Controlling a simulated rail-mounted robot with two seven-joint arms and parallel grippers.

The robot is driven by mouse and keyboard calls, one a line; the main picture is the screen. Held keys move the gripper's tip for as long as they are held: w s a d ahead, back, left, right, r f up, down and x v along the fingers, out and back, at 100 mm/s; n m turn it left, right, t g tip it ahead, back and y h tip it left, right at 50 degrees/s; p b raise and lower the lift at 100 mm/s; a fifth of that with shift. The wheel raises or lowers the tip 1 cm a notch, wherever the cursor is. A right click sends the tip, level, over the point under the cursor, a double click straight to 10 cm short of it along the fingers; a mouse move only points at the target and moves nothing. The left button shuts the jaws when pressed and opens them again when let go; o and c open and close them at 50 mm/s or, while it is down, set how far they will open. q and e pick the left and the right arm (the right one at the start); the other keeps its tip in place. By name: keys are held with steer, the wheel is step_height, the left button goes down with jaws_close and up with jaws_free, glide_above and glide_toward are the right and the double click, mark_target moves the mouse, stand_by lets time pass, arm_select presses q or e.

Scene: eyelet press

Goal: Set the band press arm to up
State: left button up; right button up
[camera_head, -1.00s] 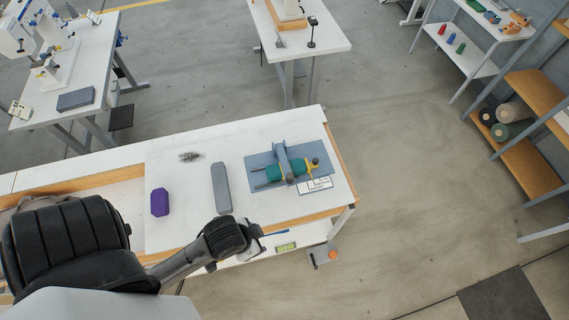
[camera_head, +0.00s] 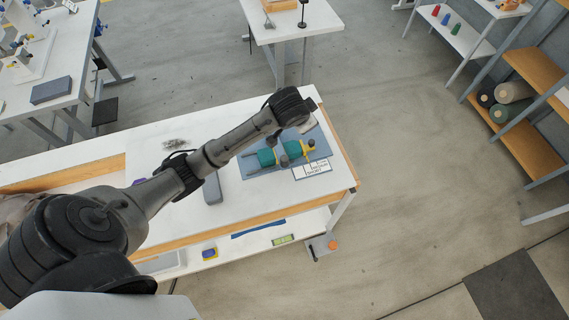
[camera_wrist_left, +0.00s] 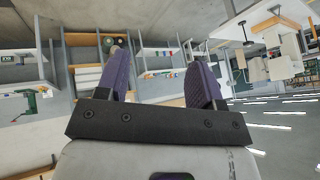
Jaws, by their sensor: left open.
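The press on the near bench has a teal body (camera_head: 267,157), a yellow end (camera_head: 308,147) and a blue-grey base plate (camera_head: 252,171). Its grey upright part is mostly hidden behind my left arm, so I cannot tell how the press arm stands. My left gripper (camera_head: 314,96) is at the far side of the press in the head view, its fingers barely showing. In the left wrist view my left gripper (camera_wrist_left: 162,80) shows two purple-padded fingers spread apart with nothing between them. My right gripper is not in view.
A white label card (camera_head: 312,170) lies beside the press. A grey block (camera_head: 212,188) lies to its left. A purple object is mostly hidden under my arm. Another bench (camera_head: 290,30) stands behind, and shelves with rolls (camera_head: 513,92) stand at right.

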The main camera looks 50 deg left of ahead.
arm_select(q)
steer(key=s+a+f+n+g, duration=0.1)
steer(key=a+f+n+g, duration=0.3)
steer(key=f, duration=0.3)
steer(key=n+g+h, duration=0.2)
steer(key=n+g, duration=0.1)
steer(key=n, duration=0.6)
glide_above(284, 158)
step_height(284, 158, down, 5)
step_height(284, 158, down, 14)
steer(key=shift+r, duration=0.15)
steer(key=shift+w, duration=0.1)
steer(key=shift+c, duration=0.2)
jaws_close()
